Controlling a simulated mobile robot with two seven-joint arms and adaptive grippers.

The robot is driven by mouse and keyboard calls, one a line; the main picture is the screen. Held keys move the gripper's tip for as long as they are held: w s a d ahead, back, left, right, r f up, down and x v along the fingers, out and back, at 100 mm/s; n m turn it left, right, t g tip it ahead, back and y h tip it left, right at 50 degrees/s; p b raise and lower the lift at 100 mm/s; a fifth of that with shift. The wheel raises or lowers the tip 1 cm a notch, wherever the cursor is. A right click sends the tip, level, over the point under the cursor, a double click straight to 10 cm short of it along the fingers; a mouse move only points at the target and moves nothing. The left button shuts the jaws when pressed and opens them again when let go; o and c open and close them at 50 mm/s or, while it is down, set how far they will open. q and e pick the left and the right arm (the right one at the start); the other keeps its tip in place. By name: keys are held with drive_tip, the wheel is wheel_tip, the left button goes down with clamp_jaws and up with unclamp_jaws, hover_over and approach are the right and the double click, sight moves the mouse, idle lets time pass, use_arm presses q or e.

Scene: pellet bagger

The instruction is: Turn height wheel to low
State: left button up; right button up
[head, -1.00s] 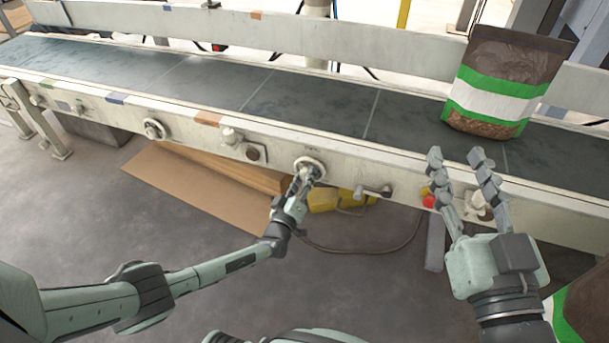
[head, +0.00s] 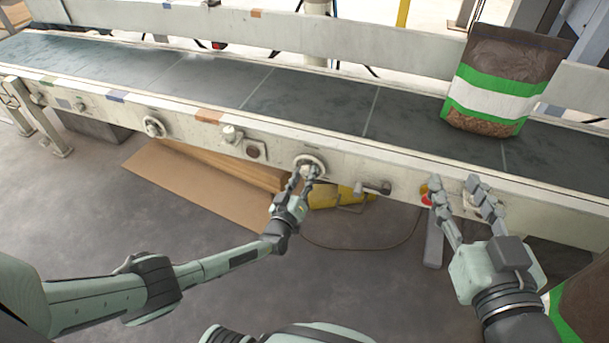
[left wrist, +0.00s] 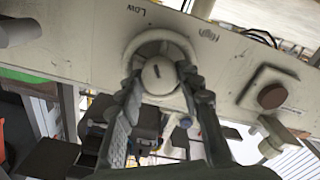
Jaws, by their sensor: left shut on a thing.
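The height wheel (head: 309,165) is a pale round knob on the conveyor's front rail. In the left wrist view the wheel (left wrist: 158,75) shows close up, with "Low" printed at its upper left and "High" at its upper right. A short dark mark shows on its hub. My left gripper (head: 303,177) is shut on the wheel, one finger on each side of the hub; the fingers partly hide the rim. My right gripper (head: 460,184) is open and empty, in front of the rail at the right.
A brown, green and white bag (head: 500,82) stands on the dark belt (head: 310,103). Another handwheel (head: 154,128), a brown button (head: 253,152) and a lever (head: 373,188) sit along the rail. Cardboard (head: 195,186) and a yellow object (head: 328,195) lie below it.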

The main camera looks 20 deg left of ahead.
use_arm(q)
drive_tip(key=o, duration=1.1)
drive_tip(key=shift+o, duration=0.2)
drive_tip(key=shift+s+f, duration=0.1)
drive_tip(key=shift+s, duration=1.1)
drive_tip(key=shift+s+a, duration=0.2)
drive_tip(key=shift+s, duration=2.4)
